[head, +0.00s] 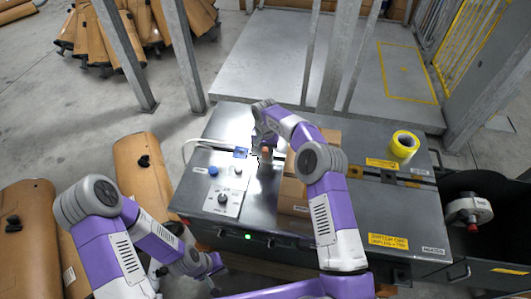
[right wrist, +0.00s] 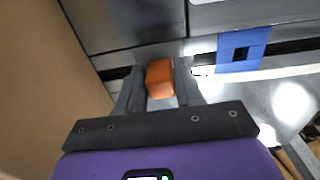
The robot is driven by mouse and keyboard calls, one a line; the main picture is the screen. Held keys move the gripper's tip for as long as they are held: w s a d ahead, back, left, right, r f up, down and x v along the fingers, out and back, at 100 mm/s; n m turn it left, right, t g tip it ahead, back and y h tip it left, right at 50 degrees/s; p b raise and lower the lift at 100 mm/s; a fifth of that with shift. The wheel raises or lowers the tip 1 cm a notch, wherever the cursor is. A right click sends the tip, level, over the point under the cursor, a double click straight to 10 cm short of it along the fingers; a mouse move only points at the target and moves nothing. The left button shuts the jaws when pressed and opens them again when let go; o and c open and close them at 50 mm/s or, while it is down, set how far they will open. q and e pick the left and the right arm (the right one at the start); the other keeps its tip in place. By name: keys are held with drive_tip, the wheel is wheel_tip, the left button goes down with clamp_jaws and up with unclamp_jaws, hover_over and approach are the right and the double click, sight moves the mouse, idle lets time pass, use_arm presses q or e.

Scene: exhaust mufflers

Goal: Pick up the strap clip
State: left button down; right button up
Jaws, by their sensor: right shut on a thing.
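My right gripper (head: 265,148) is over the grey strapping machine (head: 320,227). It is shut on a small orange-brown block (right wrist: 160,78), which sits between the two fingers in the right wrist view. In the head view the block (head: 265,153) shows just below the fingers. I take it as the strap clip; whether it touches the machine top is unclear. A blue piece with a square opening (right wrist: 240,50) sits on the machine beside the fingers, apart from them; it also shows in the head view (head: 240,153). My left gripper (head: 208,264) is low at the left, its fingers hard to make out.
A cardboard box (head: 294,196) stands right beside my right gripper. A yellow tape roll (head: 403,146) is at the machine's right. A control panel with a knob (head: 223,198) is at its left. Brown mufflers (head: 143,172) lie on the left floor. Metal posts (head: 182,52) rise behind.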

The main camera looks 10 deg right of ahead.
wheel_tip(320, 180, up, 10)
drive_tip(key=p, duration=0.3)
drive_tip(key=shift+r+p, duration=0.15)
drive_tip(key=shift+p, duration=0.15)
wheel_tip(320, 180, up, 8)
drive_tip(key=p, duration=1.4)
hover_over(265, 150)
drive_tip(key=s+d, duration=0.4)
drive_tip(key=d, duration=0.5)
drive_tip(key=s+d, duration=0.4)
drive_tip(key=d, duration=0.5)
drive_tip(key=s+d, duration=0.4)
drive_tip(key=d, duration=0.6)
drive_tip(key=s+d+f+b, duration=0.1)
drive_tip(key=d+f+b, duration=0.3)
drive_tip(key=f+b, duration=0.3)
drive_tip(key=shift+s+d+f+b, duration=0.2)
drive_tip(key=shift+s+f+b, duration=0.1)
drive_tip(key=shift+f, duration=2.35)
drive_tip(key=shift+f, duration=0.15)
drive_tip(key=shift+f+b, duration=1.7)
drive_tip(key=shift+f, duration=0.55)
